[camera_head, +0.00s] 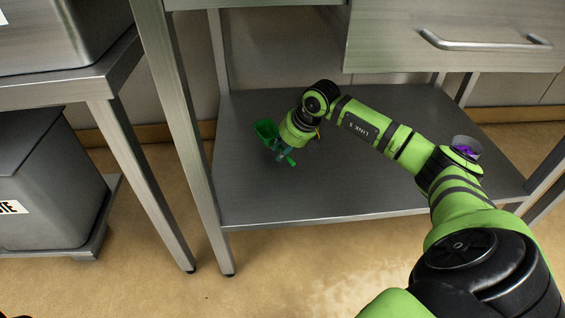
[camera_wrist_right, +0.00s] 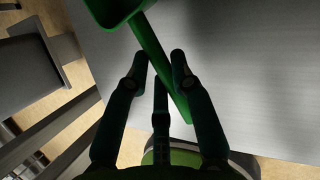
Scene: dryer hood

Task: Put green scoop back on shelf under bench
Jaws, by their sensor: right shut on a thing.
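The green scoop (camera_head: 266,130) is at the end of my right arm, over the left part of the grey shelf (camera_head: 360,190) under the bench. In the right wrist view the scoop's handle (camera_wrist_right: 158,62) runs between the fingers of my right gripper (camera_wrist_right: 160,72), which is shut on it. The scoop's bowl (camera_wrist_right: 108,10) is cut off by the top edge there. In the head view the right gripper (camera_head: 281,150) is small and partly behind my wrist. I cannot tell whether the scoop touches the shelf. My left gripper is not in view.
The bench's drawer with a metal handle (camera_head: 485,42) hangs above the shelf. A bench leg (camera_head: 190,130) stands close left of the scoop. A purple thing in a round container (camera_head: 465,148) is on the shelf's right side. The shelf's middle is clear beneath my arm.

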